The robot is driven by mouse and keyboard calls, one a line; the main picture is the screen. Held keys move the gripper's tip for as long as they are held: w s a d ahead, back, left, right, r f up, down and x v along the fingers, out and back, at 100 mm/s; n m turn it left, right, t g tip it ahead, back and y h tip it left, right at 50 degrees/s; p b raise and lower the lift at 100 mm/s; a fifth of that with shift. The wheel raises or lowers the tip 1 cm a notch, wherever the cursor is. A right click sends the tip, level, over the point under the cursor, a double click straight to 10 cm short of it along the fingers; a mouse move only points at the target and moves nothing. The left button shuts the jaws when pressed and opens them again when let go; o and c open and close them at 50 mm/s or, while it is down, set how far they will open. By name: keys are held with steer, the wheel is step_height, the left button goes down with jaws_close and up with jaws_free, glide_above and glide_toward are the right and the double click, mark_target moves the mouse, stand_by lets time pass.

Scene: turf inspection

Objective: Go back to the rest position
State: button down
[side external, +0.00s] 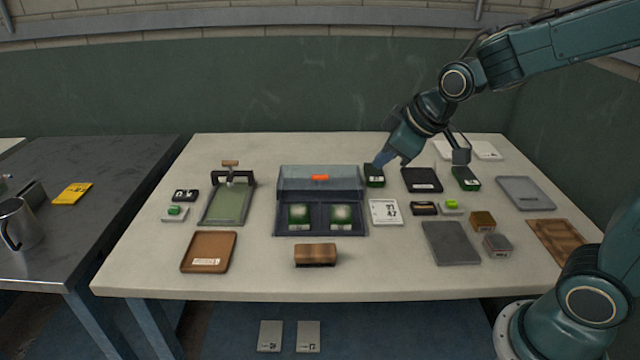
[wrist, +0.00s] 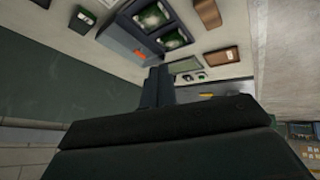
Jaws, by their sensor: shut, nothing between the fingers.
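My gripper (side external: 382,160) is shut and empty. In the side external view its tips are just above or beside a small dark green block with a white label (side external: 374,176), right of the open case; I cannot tell whether they touch it. In the wrist view my gripper (wrist: 158,75) shows as dark fingers together, pointing up the picture. The arm reaches in from the upper right over the back of the table.
An open case (side external: 283,200) with two green turf samples stands mid-table. A press (side external: 228,203) is on the left, a wooden block (side external: 315,255) in front. A black tray (side external: 421,180), a grey slab (side external: 451,243) and small blocks lie right. The front table edge is mostly clear.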

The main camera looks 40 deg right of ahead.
steer(key=s+r+m, duration=0.2)
steer(key=s, duration=0.7)
steer(key=s+a+r+m+g, duration=0.1)
steer(key=s+r+m, duration=0.1)
steer(key=s, duration=0.7)
steer(key=shift+s+a, duration=0.25)
steer(key=shift+s, duration=0.1)
